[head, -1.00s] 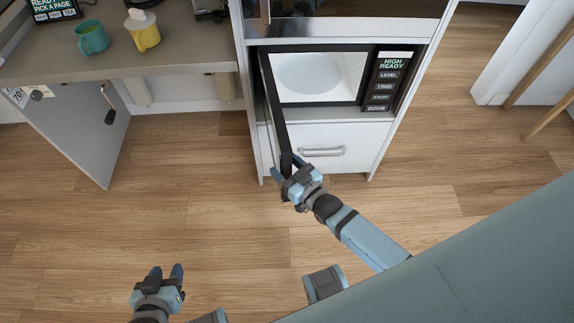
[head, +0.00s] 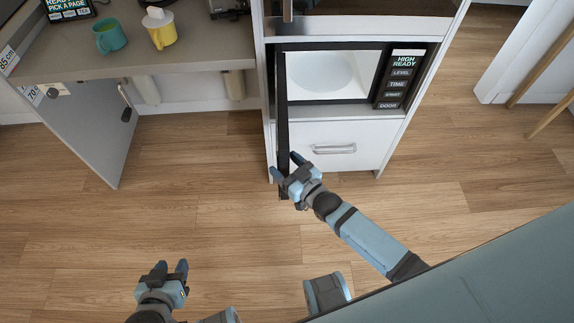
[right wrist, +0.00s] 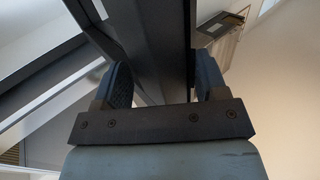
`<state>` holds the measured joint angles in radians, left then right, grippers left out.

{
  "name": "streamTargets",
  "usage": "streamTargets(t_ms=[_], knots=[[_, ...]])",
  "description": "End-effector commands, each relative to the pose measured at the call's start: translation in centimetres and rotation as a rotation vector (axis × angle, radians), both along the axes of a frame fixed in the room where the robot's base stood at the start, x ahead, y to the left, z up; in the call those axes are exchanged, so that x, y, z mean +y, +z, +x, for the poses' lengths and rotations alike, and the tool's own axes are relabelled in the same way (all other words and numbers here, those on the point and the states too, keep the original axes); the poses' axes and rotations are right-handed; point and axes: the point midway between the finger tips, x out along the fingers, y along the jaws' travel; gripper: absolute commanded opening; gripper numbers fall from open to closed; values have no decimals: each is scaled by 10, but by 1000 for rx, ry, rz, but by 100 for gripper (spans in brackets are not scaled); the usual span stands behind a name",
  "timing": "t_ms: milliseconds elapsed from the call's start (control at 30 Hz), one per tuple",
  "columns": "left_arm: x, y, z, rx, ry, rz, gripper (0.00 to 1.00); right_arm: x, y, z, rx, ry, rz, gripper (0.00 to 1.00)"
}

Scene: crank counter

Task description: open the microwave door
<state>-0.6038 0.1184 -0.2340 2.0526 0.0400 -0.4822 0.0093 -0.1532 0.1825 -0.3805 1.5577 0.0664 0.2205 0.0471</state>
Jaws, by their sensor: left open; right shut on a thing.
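The microwave (head: 404,84) is set in a tall white cabinet, and its lit white inside (head: 328,75) is in plain view. Its black door (head: 283,125) stands swung open on the left, seen nearly edge-on and pointing out from the cabinet. My right gripper (head: 286,168) is at the door's outer end. In the right wrist view the dark door edge (right wrist: 158,45) runs between the two fingers, which are shut on it. My left gripper (head: 172,268) is open and empty, low over the floor at the lower left, far from the microwave.
A white drawer (head: 325,140) with a handle is under the microwave. A counter (head: 160,62) at left holds a teal mug (head: 110,36) and a yellow cup (head: 160,28). Below it a grey cabinet door (head: 88,130) hangs open. The wooden floor in front is clear.

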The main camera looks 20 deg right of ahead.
Motion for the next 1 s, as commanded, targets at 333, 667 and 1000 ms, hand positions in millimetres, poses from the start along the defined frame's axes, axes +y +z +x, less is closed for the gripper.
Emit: streamTargets(t_ms=[333, 667, 1000], knots=[[-1, 0, 0, 0, 0, -2, 43, -2, 6, 6, -13, -4, 0, 62], [-1, 0, 0, 1, 0, -2, 43, -2, 4, 4, -9, -3, -1, 62], [1, 1, 0, 1, 0, 3, 43, -16, 1, -36, -2, -1, -1, 62]])
